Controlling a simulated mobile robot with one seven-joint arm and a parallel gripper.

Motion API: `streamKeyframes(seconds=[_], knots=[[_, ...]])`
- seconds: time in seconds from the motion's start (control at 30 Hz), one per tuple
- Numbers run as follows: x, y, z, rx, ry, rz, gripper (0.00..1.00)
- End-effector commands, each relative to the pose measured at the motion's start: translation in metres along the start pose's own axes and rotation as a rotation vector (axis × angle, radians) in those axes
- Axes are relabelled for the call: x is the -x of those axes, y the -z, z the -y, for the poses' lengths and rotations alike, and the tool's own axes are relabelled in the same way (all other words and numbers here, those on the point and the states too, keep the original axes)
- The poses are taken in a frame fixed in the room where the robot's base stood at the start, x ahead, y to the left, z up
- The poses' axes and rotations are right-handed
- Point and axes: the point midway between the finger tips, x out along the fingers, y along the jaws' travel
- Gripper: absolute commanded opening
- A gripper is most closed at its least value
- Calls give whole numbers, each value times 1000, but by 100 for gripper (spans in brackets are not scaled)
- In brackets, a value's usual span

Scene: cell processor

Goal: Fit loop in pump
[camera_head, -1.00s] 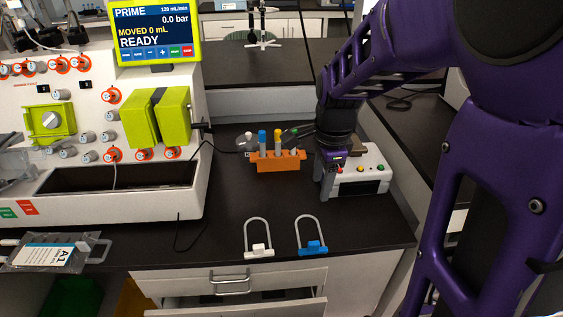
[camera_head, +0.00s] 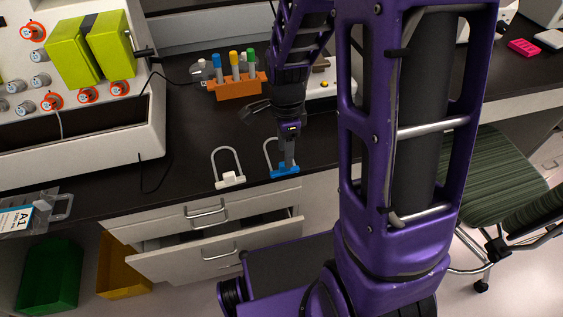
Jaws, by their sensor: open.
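A tubing loop with a blue base (camera_head: 284,171) lies on the black bench near its front edge. A similar loop with a white base (camera_head: 230,180) lies to its left. My gripper (camera_head: 288,162) points down over the blue-based loop, its fingertips right at or just above the blue base. It is open; whether it touches the base I cannot tell. My fingers and wrist hide part of the blue loop's right side. The white machine (camera_head: 150,140) at the left carries a lime green two-part block (camera_head: 68,55); whether this is the pump I cannot tell.
An orange rack (camera_head: 235,88) with capped tubes stands behind the loops. A drawer (camera_head: 215,247) under the bench is pulled open. A labelled bag (camera_head: 18,220) lies at the left edge. A green chair (camera_head: 490,180) stands at the right.

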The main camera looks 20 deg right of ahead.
Motion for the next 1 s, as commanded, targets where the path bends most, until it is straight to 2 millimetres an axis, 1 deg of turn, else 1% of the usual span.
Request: streamKeyframes(seconds=[0.07,0.3,0.4,0.5,0.67,0.7,0.77,0.8,1.0], knots=[[-5,0,0,0,-1,0,55],[-41,-1,-1,-1,-4,1,55],[-50,-1,-1,0,-2,0,55],[-54,-1,0,0,0,0,55],[-53,-1,0,0,1,0,55],[-53,-1,0,0,1,0,53],[-53,-1,0,0,1,0,42],[-53,-1,0,0,1,0,35],[-53,-1,0,0,1,0,0]])
